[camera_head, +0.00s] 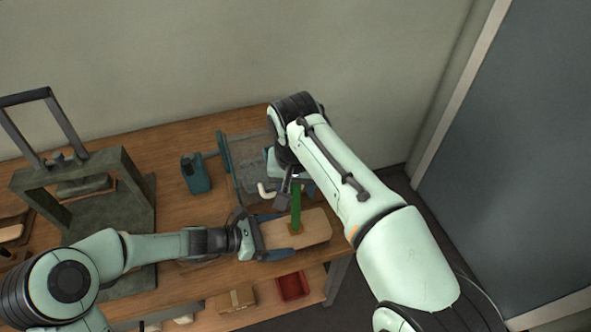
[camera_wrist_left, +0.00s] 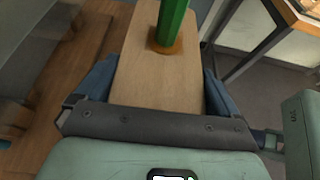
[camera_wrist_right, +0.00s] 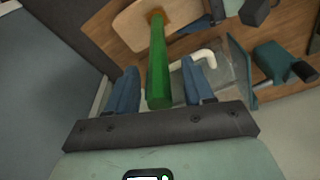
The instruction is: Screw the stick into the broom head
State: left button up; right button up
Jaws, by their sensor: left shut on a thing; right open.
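The broom head is a pale wooden block (camera_head: 315,229) near the table's front right edge. My left gripper (camera_head: 268,239) is shut on it, with one blue finger along each side, as the left wrist view shows (camera_wrist_left: 158,85). The green stick (camera_head: 296,205) stands upright in an orange-brown collar (camera_wrist_left: 165,46) on the block. How deep it sits in the collar cannot be told. My right gripper (camera_wrist_right: 160,88) is open at the stick's upper end, with the green stick (camera_wrist_right: 158,65) between its blue fingers and gaps on both sides. In the head view the right arm hides the stick's top.
A grey tray-like fixture (camera_head: 246,165) with a pale hooked part (camera_head: 266,190) lies behind the broom head. A teal tool (camera_head: 196,173) stands left of it. A dark frame press (camera_head: 95,190) stands at left. A red bin (camera_head: 292,286) and cardboard box (camera_head: 236,299) are below.

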notch_tip(320, 180, up, 10)
jog(key=s, duration=0.1)
jog(key=shift+s+r, duration=0.15)
jog(key=shift+s, duration=0.15)
pick_arm(q)
jog(key=o, duration=1.7)
jog(key=p+v, duration=0.1)
jog(key=v, duration=1.2)
jog(key=shift+a, duration=0.2)
pick_arm(e)
jog(key=shift+r, duration=0.7)
pick_arm(q)
jog(key=shift+s, duration=0.1)
